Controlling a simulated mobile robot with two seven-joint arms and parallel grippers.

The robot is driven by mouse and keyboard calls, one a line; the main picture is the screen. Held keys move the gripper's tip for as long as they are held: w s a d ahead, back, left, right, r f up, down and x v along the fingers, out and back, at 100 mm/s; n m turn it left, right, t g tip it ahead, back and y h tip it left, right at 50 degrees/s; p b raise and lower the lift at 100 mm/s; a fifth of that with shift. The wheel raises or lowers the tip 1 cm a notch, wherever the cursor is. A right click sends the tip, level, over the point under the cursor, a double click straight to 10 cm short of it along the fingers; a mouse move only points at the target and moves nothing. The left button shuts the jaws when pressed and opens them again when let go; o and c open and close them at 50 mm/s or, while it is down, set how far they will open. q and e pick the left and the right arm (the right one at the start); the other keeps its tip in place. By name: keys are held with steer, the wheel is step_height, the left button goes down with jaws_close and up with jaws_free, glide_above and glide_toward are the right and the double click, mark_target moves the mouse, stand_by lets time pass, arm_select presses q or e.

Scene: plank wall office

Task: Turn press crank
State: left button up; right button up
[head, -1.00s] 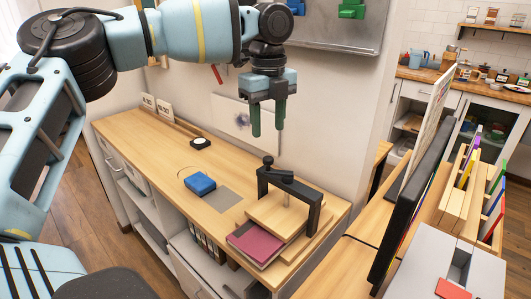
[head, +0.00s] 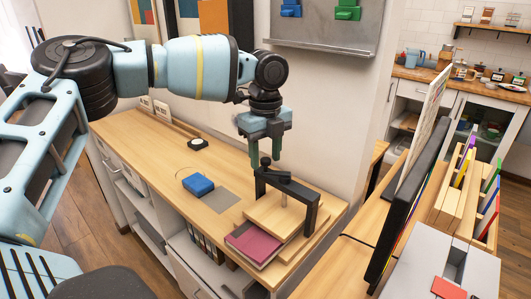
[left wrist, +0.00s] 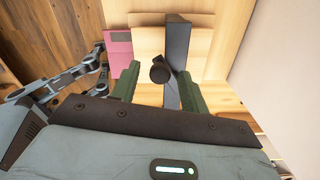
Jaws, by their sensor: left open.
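The press stands on the wooden counter, a black frame (head: 312,208) over a wooden board (head: 272,218). Its dark crank with an upright knob (head: 266,162) sits on top. My left gripper (head: 265,157) is open, pointing down just above the crank. In the left wrist view, the round knob (left wrist: 160,72) shows between my two green fingers (left wrist: 158,88), nearer the left one. The black frame beam (left wrist: 177,45) runs behind it. I cannot tell whether a finger touches the knob. My right gripper is not in view in the head view.
A maroon book (head: 254,244) lies against the press's front left. A blue block (head: 198,184), a grey mat (head: 220,200) and a black round item (head: 198,144) lie left on the counter. The wall stands close behind; a black-edged panel (head: 405,200) rises at right.

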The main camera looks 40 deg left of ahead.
arm_select(q)
steer(key=shift+c, duration=0.3)
jaws_close()
